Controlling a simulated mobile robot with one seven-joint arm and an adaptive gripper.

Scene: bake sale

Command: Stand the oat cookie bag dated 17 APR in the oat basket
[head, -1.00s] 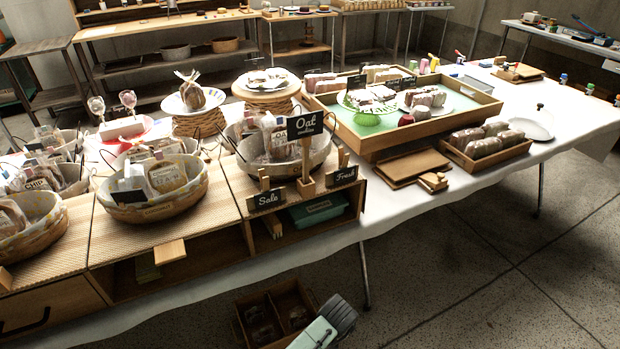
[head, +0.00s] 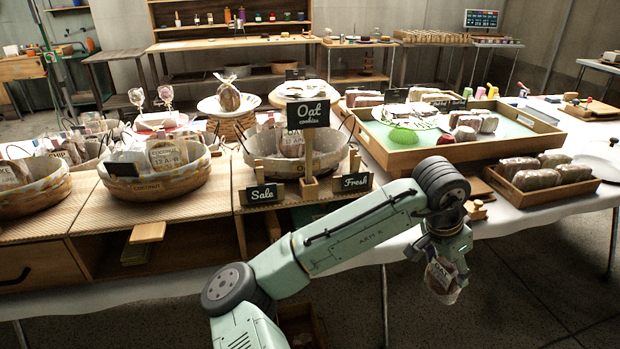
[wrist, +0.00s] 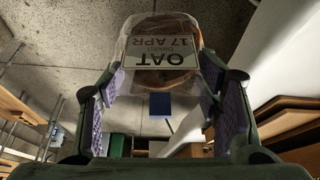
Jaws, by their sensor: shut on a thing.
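My gripper (head: 447,258) is shut on the oat cookie bag (head: 441,279), a clear bag with brown cookies, in front of the table's edge at the right of the head view. In the wrist view the bag (wrist: 163,28) sits between the padded fingers, and its label (wrist: 162,54) reads OAT, baked 17 APR, upside down. The oat basket (head: 330,160) stands behind the Oat cookies sign (head: 308,115) at the middle of the head view, left of and behind my gripper. A bag (head: 291,143) is inside it; the rest of its inside is partly hidden.
Sale (head: 262,194) and Fresh (head: 352,182) signs stand before the oat basket, with the sign post between. A coconut basket (head: 150,186) stands to its left. A wooden tray (head: 400,157) with wrapped loaves and a small loaf crate (head: 545,190) lie to the right.

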